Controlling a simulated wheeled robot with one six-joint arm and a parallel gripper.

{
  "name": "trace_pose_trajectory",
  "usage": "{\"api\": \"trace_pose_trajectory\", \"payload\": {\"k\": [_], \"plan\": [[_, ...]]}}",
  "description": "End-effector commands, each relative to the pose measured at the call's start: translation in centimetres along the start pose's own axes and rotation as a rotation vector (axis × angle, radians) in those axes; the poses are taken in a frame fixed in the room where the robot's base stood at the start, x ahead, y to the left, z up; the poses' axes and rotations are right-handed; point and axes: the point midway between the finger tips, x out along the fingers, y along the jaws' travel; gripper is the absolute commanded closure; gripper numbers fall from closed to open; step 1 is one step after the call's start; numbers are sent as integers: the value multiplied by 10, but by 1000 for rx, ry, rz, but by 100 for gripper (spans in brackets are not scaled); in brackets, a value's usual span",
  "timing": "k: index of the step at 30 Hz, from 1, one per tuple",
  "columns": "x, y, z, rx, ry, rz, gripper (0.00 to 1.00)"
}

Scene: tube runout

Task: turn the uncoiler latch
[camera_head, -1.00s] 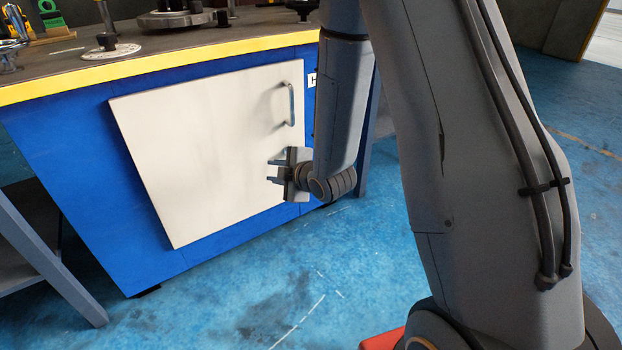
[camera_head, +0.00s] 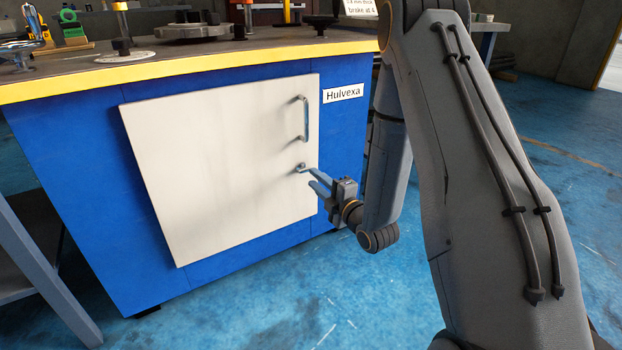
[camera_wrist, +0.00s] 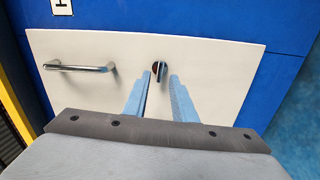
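The uncoiler latch is a small round metal knob (camera_head: 300,168) on the white cabinet door (camera_head: 215,180), below the door handle. In the wrist view the latch (camera_wrist: 160,69) shows a dark strip across its face. My gripper (camera_head: 313,178) is at the lower right of the latch in the head view, its fingers pointing at the door. In the wrist view my gripper (camera_wrist: 160,76) is open, with the latch between the two blue-grey fingertips. A gap shows on each side. I cannot tell how far the tips reach over it.
A metal bar handle (camera_head: 302,119) stands out from the door above the latch. The blue cabinet (camera_head: 85,180) carries a label reading Hulvexa (camera_head: 343,93). Its yellow-edged top (camera_head: 200,70) holds several tools and round parts. Blue floor (camera_head: 250,290) is open in front.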

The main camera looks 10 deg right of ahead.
Motion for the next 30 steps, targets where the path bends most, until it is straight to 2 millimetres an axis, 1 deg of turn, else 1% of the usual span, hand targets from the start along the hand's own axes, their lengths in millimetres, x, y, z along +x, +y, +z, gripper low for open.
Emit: {"api": "trace_pose_trajectory", "payload": {"k": [1, 9, 24, 25, 28, 29, 30], "plan": [[7, -1, -1, -1, 2, 2, 76], [36, -1, -1, -1, 2, 2, 76], [38, 1, -1, 1, 1, 0, 76], [38, 1, -1, 1, 1, 0, 79], [38, 1, -1, 1, 1, 0, 96], [38, 1, -1, 1, 1, 0, 100], [38, 1, -1, 1, 1, 0, 100]]}}
